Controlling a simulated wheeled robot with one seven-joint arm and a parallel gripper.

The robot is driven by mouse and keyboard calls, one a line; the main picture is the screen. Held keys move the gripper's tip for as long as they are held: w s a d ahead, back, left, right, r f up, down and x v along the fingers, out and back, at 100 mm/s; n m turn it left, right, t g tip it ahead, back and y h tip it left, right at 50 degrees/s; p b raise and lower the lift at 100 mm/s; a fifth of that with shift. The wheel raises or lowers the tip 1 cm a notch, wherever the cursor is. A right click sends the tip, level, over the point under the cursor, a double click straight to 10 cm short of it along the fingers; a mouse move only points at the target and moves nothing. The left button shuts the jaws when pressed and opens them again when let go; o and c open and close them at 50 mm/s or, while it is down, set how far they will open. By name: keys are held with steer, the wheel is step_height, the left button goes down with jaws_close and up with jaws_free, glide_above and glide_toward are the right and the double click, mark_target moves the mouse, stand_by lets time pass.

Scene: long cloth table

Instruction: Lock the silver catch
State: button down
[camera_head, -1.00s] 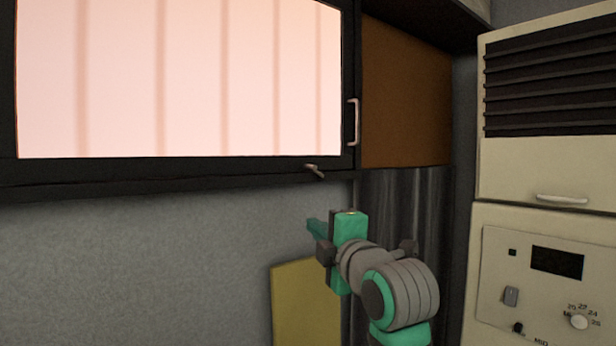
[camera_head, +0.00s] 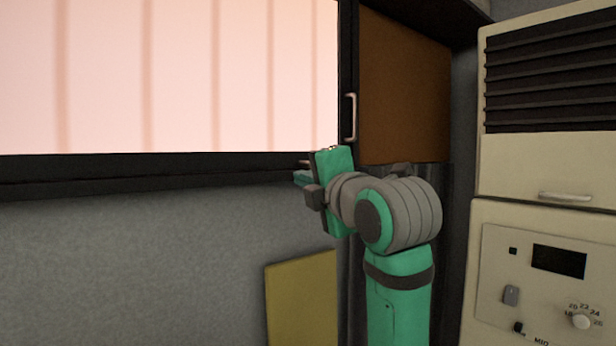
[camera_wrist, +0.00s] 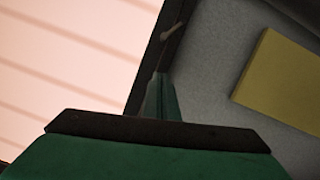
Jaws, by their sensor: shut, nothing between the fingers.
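The silver catch (camera_head: 304,162) sits on the bottom rail of the dark window frame (camera_head: 200,164), near its right corner. My gripper partly hides it in the head view. In the wrist view the catch (camera_wrist: 172,32) is a small pale lever on the dark frame, just beyond my fingertips. My gripper (camera_head: 300,177) is shut and empty, with its fingertips just below the catch. In the wrist view the gripper (camera_wrist: 160,78) points along the frame towards the catch. I cannot tell whether it touches.
A pale upright handle (camera_head: 350,118) is on the frame's right side, close above my gripper. A brown panel (camera_head: 405,90) and a cream appliance (camera_head: 535,170) stand to the right. A yellow board (camera_head: 300,298) is on the grey wall below. The wall at left is clear.

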steer(key=x, duration=0.7)
steer(key=shift+w+a, duration=0.25)
steer(key=shift+w, duration=0.1)
steer(key=shift+w+d+r, duration=0.25)
steer(key=shift+w+d, duration=0.35)
steer(key=shift+d, duration=0.1)
steer(key=shift+w+d+r, duration=0.25)
steer(key=shift+w+d, duration=0.4)
steer(key=shift+d, duration=0.1)
